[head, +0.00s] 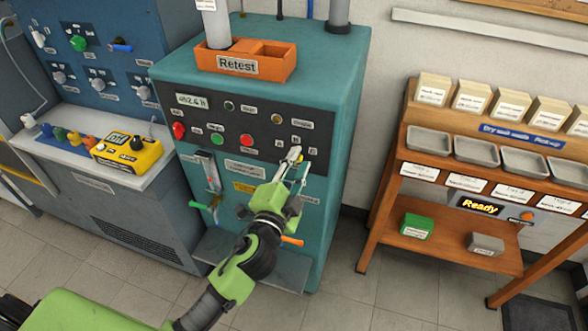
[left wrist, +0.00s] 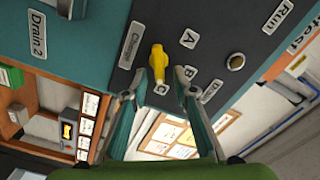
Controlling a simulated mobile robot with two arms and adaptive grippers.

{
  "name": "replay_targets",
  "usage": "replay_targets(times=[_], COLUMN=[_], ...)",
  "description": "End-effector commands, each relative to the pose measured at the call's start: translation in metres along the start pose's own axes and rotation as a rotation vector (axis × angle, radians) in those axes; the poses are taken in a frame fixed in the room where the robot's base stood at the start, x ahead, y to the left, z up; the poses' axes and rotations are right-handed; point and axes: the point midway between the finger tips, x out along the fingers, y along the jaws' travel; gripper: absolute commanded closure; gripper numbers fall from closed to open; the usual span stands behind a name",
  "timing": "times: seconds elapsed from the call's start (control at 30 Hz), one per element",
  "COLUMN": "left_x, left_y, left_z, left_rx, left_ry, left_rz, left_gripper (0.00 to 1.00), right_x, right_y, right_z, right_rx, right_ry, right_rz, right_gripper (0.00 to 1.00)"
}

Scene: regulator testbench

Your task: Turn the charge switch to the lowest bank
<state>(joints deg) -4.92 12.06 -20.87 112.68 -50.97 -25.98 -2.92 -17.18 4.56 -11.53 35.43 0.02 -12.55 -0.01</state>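The charge switch is a yellow knob (left wrist: 158,62) on the dark panel strip of the teal bench (head: 325,90). My right gripper is not in view.
Red and green buttons (head: 247,140) and other controls lie left of my gripper on the panel. An orange "Retest" bin (head: 272,61) stands on top of the bench. A wooden rack with trays (head: 475,150) stands to the right, with floor between.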

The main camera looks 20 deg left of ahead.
Motion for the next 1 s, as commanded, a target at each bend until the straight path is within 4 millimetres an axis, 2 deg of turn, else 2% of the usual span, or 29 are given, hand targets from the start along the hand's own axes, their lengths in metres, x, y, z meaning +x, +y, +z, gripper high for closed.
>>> replay_targets(times=[0.17, 0.4, 0.6, 0.8, 1.0], left_x=[-0.019, -0.065, -0.096, -0.113, -0.118], left_y=[0.002, 0.002, 0.001, 0.0, 0.0], left_z=[0.001, 0.001, 0.001, 0.0, 0.0], left_rx=[-0.001, -0.002, -0.002, -0.002, 0.0], left_ry=[-0.002, -0.004, -0.003, -0.001, 0.0], left_rz=[0.002, 0.004, 0.002, 0.0, 0.0], left_gripper=[0.74, 0.74, 0.74, 0.74, 0.74], right_x=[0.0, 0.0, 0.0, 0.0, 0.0], right_y=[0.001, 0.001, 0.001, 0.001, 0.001], right_z=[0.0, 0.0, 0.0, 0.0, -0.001], right_rx=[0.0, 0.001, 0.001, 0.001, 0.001], right_ry=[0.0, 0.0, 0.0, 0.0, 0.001], right_rz=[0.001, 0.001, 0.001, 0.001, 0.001], right_gripper=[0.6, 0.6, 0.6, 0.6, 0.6])
